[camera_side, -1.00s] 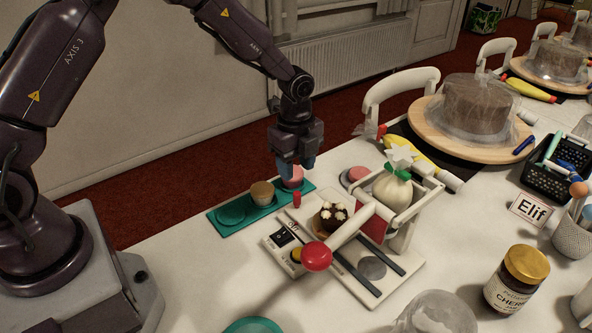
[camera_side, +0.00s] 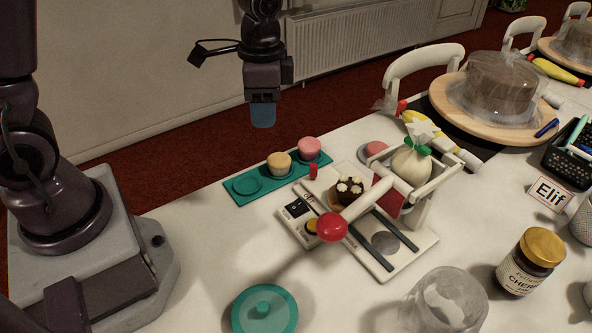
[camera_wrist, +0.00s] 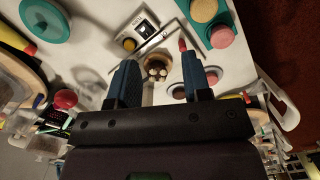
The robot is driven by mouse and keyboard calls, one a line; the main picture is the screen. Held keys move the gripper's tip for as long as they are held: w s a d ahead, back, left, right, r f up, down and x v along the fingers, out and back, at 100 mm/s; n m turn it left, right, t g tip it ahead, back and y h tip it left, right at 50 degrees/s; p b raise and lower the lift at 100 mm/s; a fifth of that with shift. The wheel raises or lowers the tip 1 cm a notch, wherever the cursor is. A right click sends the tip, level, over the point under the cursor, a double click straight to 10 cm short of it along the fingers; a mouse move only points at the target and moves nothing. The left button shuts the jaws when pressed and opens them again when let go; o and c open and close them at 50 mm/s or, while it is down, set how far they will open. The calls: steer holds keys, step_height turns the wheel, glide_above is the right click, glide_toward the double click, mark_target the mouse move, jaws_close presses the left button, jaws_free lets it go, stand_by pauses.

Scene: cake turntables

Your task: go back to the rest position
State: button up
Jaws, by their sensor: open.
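My gripper (camera_side: 263,115) hangs in the air above and behind the teal tray, at the upper left of the side view. It is empty and touches nothing. In the wrist view its two blue fingers (camera_wrist: 156,82) stand wide apart, with the table far beyond them. A chocolate cupcake with white dots (camera_side: 349,190) sits on the white machine (camera_side: 412,256) below and to the right. It shows between the fingers in the wrist view (camera_wrist: 157,67).
The teal tray (camera_side: 243,186) holds a yellow cupcake (camera_side: 279,163) and a pink cupcake (camera_side: 309,149); its left place is empty. A red-knobbed lever (camera_side: 331,227) and a piping bag (camera_side: 410,166) belong to the machine. A cherry jar (camera_side: 531,262) stands right. Air around my gripper is clear.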

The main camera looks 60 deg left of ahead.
steer(key=s+r+n+t, duration=0.5)
steer(key=s+r+n, duration=0.1)
steer(key=s+r, duration=0.7)
steer(key=shift+s+r+t, duration=0.25)
steer(key=shift+s+t, duration=0.15)
steer(key=shift+s, duration=0.05)
